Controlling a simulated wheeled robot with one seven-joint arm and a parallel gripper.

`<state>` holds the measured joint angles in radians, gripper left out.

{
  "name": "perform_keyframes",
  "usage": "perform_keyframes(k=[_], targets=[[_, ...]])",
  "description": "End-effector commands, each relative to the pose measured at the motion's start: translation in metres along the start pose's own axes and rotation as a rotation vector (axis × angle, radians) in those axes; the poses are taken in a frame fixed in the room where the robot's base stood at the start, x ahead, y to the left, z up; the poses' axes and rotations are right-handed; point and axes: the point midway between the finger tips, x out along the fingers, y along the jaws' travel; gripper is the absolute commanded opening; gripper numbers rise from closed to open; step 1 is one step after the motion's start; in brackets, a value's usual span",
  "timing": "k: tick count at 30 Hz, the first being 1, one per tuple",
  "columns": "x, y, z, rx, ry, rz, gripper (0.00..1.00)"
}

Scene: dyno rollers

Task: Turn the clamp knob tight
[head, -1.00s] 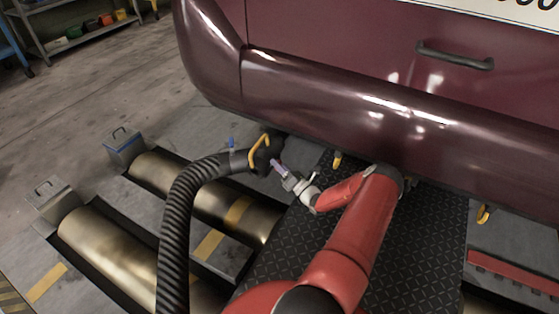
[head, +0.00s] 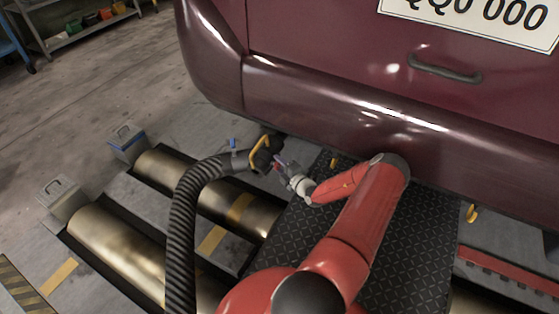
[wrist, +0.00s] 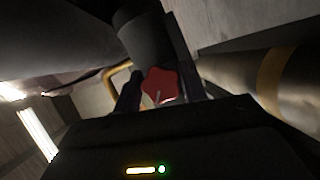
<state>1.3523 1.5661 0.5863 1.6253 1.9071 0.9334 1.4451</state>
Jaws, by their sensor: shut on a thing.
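The clamp knob (wrist: 160,86) is red and lobed, with a pale line on its face. In the wrist view it sits between the two dark fingers of my gripper (wrist: 158,90), which are shut on it. Behind it is a dark round hose end. In the head view my gripper (head: 281,165) is at the end of the black ribbed exhaust hose (head: 183,225), beside its yellow handle (head: 260,153), below the car's bumper. The knob is too small and covered there to make out clearly.
The maroon car (head: 330,100) overhangs my gripper closely. Brass rollers (head: 115,250) lie in the floor at left, with a black tread plate (head: 320,235) under my arm. Lidded grey boxes (head: 62,198) stand beside the rollers. A blue lever (head: 231,143) rises by the hose.

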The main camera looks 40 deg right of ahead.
Motion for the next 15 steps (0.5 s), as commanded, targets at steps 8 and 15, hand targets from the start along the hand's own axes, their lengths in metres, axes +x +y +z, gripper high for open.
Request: perform_keyframes(k=[8, 15], targets=[[-0.0005, 0.0010, -0.0017, 0.236, 0.004, -0.112, 0.18], [-0.0002, -0.0001, -0.0016, 0.431, 0.004, -0.202, 0.19]])
